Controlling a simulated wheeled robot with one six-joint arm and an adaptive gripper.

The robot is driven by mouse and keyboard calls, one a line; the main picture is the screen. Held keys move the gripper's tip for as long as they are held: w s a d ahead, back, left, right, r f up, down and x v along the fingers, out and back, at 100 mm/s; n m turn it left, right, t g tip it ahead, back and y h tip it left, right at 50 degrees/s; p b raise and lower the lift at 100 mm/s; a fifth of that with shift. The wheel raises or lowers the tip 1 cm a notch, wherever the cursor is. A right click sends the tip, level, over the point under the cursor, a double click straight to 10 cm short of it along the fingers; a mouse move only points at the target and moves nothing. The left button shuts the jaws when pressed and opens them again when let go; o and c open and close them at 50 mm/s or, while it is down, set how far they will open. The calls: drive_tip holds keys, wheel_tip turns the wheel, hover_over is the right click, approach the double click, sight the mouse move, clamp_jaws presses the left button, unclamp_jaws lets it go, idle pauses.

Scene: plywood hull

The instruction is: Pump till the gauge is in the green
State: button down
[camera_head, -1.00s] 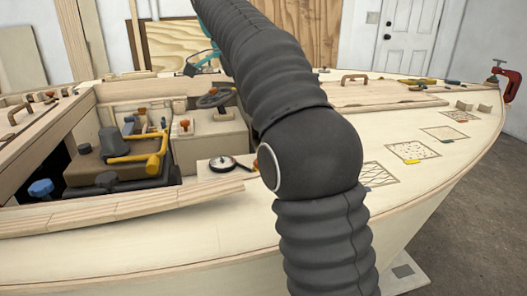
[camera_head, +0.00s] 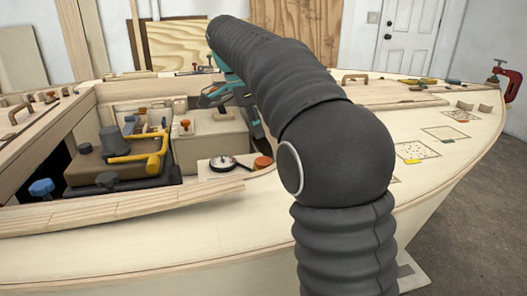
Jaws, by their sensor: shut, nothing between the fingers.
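The round gauge (camera_head: 222,163), with a white face and black rim, sits on a light board in the middle. Its needle and any green band are too small to read. An orange-topped knob (camera_head: 263,162) stands on the same board, right of the gauge. A bent yellow handle (camera_head: 150,148) sits on a dark unit at left. I cannot tell which of these is the pump. My gripper (camera_head: 204,101), dark and teal, is shut and empty. In the picture it is above and behind the gauge, partly over the grey console, apart from gauge and knob.
A blue knob (camera_head: 41,187) is at far left. A wooden rail (camera_head: 120,210) edges the cockpit in front. My arm hides part of the right deck.

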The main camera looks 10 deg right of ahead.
drive_tip(key=x, duration=0.4)
drive_tip(key=a+x, duration=0.1)
drive_tip(key=x, duration=0.1)
drive_tip(key=shift+f, duration=0.45)
drive_tip(key=shift+f, duration=0.1)
wheel_tip(320, 180, down, 4)
drive_tip(key=b, duration=0.2)
drive_tip(key=shift+f+b, duration=0.1)
drive_tip(key=shift+b, duration=0.2)
drive_tip(key=v, duration=1.2)
drive_tip(key=shift+r, duration=0.25)
